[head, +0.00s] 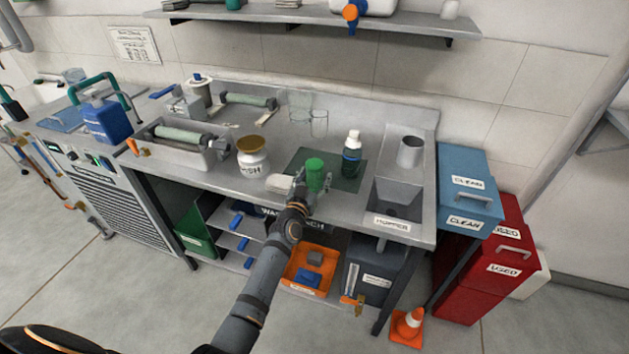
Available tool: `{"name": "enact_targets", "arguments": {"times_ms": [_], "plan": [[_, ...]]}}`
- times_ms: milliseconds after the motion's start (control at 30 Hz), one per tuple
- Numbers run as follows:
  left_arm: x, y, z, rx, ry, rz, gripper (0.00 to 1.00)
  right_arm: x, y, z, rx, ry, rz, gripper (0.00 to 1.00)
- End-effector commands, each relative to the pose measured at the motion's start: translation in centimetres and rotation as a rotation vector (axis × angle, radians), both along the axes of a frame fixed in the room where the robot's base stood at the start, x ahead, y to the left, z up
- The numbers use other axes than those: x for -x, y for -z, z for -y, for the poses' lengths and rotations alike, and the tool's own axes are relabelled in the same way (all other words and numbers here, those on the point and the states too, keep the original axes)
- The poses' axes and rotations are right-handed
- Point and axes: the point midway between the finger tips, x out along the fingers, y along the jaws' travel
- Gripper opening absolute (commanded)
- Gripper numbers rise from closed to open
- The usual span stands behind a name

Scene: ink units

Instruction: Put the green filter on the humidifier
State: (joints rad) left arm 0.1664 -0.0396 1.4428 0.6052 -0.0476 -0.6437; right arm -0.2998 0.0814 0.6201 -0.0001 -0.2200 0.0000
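A green cylinder (315,173), which looks like the green filter, stands on or just above the dark green mat (343,178) on the bench. No label clearly reads as the humidifier. A grey cabinet (120,205) with a grille and control panel stands at the left, with a blue tank (104,123) on top. My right gripper is not in view.
Blue (468,185) and red bins (490,262) and an orange cone (408,326) stand right.

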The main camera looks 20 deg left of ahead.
Motion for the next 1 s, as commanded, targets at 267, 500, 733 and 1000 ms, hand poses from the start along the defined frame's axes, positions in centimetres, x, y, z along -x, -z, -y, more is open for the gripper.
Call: {"name": "enact_targets", "arguments": {"times_ms": [267, 500, 733, 1000], "plan": [[0.0, 0.0, 0.0, 0.000, 0.000, 0.000, 0.23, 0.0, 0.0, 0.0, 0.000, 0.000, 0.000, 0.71], [0.0, -0.1, 0.0, 0.000, 0.000, 0.001, 0.11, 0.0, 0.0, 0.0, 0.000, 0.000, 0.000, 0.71], [0.4, -0.7, 0.0, -0.001, 0.000, -0.001, 0.11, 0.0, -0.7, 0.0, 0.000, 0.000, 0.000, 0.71], [5.9, -0.4, -0.2, 0.001, 0.000, -0.002, 0.11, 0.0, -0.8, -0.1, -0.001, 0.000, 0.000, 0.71]]}}
